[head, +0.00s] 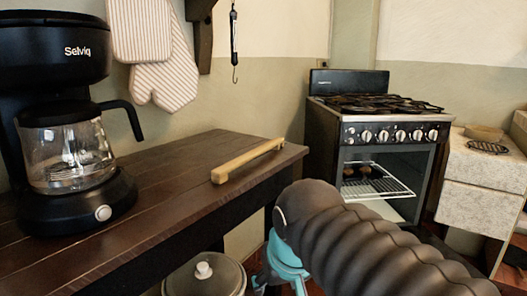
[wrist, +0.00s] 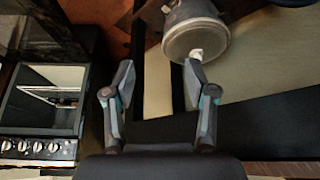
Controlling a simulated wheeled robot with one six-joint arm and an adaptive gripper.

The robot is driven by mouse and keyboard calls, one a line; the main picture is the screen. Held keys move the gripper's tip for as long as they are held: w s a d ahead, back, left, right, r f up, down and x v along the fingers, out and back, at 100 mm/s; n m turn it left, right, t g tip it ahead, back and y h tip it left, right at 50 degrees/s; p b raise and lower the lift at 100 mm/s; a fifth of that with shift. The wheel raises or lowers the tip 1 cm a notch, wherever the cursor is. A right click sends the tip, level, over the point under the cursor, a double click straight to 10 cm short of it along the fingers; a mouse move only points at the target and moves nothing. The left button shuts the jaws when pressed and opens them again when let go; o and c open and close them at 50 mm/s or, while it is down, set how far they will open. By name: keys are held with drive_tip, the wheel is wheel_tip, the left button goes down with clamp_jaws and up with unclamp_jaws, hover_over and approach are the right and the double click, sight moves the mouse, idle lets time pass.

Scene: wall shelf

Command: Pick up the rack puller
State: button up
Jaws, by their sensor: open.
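The rack puller, which I take to be the light wooden bar (head: 248,161), lies flat on the dark wooden shelf (head: 160,190) near its right end. My gripper (head: 279,284) hangs below and to the right of the bar in the head view, in front of the shelf edge, partly hidden by my arm and cut by the frame. In the wrist view my gripper (wrist: 159,78) has its two fingers spread, with nothing between them. The bar is not visible in the wrist view.
A black coffee maker (head: 64,120) stands on the shelf at left. A lidded pot (head: 205,276) sits below the shelf and also shows in the wrist view (wrist: 196,38). A stove (head: 385,125) with its oven open stands at right. Oven mitts (head: 165,75) and a hook tool (head: 234,40) hang above.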

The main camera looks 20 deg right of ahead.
drive_tip(key=w+r+m+g+h+p, duration=0.15)
drive_tip(key=w+r+m, duration=0.25)
drive_tip(key=w+r, duration=1.1)
drive_tip(key=m+h+p, duration=0.2)
drive_tip(key=m, duration=0.3)
approach(243, 157)
drive_tip(key=w+f, duration=0.1)
drive_tip(key=d+f, duration=0.1)
drive_tip(key=f, duration=0.1)
drive_tip(key=shift+w+d+f+g, duration=0.1)
drive_tip(key=shift+w+d+g, duration=0.1)
drive_tip(key=shift+w+g, duration=0.2)
drive_tip(key=shift+x, duration=2.65)
drive_tip(key=shift+s+a, duration=0.1)
drive_tip(key=shift+s, duration=0.05)
clamp_jaws()
